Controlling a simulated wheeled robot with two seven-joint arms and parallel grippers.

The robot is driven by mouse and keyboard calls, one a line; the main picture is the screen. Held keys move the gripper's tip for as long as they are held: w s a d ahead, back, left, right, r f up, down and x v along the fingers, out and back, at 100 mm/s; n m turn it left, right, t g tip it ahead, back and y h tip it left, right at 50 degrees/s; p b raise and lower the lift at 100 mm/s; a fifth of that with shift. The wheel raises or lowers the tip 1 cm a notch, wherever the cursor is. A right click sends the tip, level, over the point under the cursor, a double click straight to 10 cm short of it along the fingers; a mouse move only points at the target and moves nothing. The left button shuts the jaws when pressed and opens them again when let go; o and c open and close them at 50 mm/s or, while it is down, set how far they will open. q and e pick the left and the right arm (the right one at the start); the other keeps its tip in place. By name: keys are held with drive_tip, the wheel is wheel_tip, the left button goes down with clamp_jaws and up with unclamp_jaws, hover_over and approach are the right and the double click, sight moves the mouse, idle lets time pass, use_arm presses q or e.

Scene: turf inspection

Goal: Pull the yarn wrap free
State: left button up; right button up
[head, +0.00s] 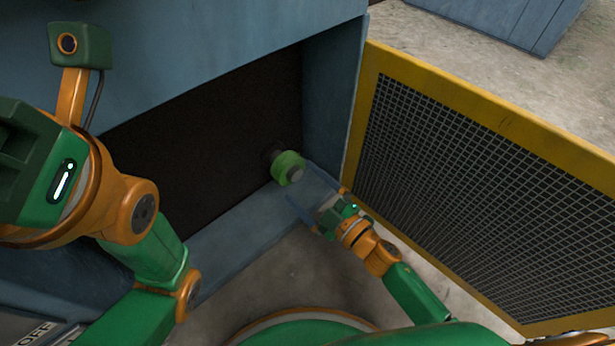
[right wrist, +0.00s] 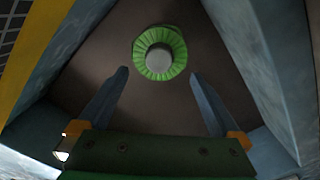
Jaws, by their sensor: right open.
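The green yarn wrap (head: 287,167) sits around a grey round shaft end (head: 296,174) inside the dark recess of the blue machine. In the right wrist view the wrap (right wrist: 147,69) shows as a ribbed green ring around the grey round end (right wrist: 158,58). My right gripper (head: 315,180) is open, with its fingers pointing at the wrap. In the right wrist view its two fingers (right wrist: 160,76) are spread wide with nothing between them, and the wrap lies beyond the tips. My left arm is at the left of the head view, but its gripper's fingers do not show.
The blue machine housing (head: 200,55) surrounds the dark recess, with a side wall (head: 338,85) and a lower ledge (head: 235,232). A yellow-framed mesh panel (head: 470,165) stands open to the right. Bare concrete floor (head: 480,55) shows beyond it. A panel marked OFF (head: 35,333) is at the lower left.

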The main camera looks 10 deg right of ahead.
sight(294, 177)
drive_tip(key=b+x, duration=0.2)
drive_tip(key=x, duration=0.4)
drive_tip(key=shift+w+a+f, duration=0.1)
drive_tip(key=shift+w, duration=0.15)
drive_tip(key=shift+w+a, duration=0.2)
drive_tip(key=shift+w, duration=0.05)
drive_tip(key=c, duration=1)
drive_tip(key=shift+p+v, duration=0.5)
drive_tip(key=shift+v, duration=0.6)
drive_tip(key=shift+p+v, duration=0.65)
drive_tip(key=shift+v, duration=1.45)
